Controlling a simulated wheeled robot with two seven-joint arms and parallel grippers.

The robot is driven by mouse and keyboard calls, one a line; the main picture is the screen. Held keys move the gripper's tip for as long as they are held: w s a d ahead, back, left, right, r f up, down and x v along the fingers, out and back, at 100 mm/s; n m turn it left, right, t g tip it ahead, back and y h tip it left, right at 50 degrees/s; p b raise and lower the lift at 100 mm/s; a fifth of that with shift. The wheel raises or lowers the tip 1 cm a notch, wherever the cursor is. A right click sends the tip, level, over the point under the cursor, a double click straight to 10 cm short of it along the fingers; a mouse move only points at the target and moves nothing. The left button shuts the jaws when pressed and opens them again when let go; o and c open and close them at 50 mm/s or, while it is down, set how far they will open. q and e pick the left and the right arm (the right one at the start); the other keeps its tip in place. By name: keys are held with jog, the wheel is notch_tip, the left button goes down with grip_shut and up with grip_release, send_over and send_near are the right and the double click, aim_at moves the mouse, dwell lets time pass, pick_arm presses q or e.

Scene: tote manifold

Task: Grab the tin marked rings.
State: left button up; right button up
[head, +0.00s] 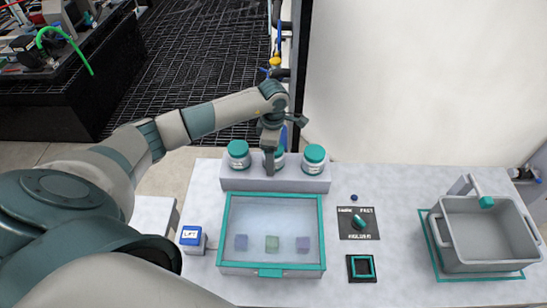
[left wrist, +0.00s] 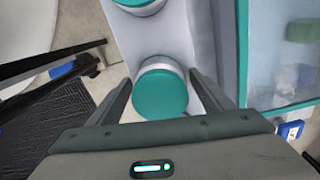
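Three white tins with teal lids stand in a row on a raised grey shelf: a left tin (head: 238,153), a middle tin (head: 279,160) and a right tin (head: 314,158). Their labels are too small to read, so I cannot tell which is marked rings. My left gripper (head: 270,166) is at the middle tin and partly hides it. In the left wrist view my left gripper (left wrist: 160,78) is open, its fingers on either side of a teal-lidded tin (left wrist: 160,95), with a visible gap. Another tin (left wrist: 140,5) shows at the top edge. My right gripper is not in view.
A teal-rimmed case (head: 320,230) with a clear top and small blocks inside lies in front of the shelf. A LIFT block (head: 192,238) is at its left. A dial panel (head: 358,223), a black square frame (head: 361,268) and a grey crate (head: 490,265) are to the right.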

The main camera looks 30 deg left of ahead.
pick_arm(q)
jog(key=c, duration=0.9)
jog(key=shift+r, duration=0.1)
jog(key=shift+r+b, duration=0.4)
jog(key=r+b, duration=0.1)
jog(key=d+r+b, duration=0.1)
jog(key=r, duration=0.1)
jog(key=shift+r, duration=0.1)
jog(key=d+r+b, duration=0.4)
jog(key=d+r, duration=0.3)
jog(key=d, duration=0.3)
jog(key=shift+d, duration=0.35)
jog(key=shift+w+f, duration=0.1)
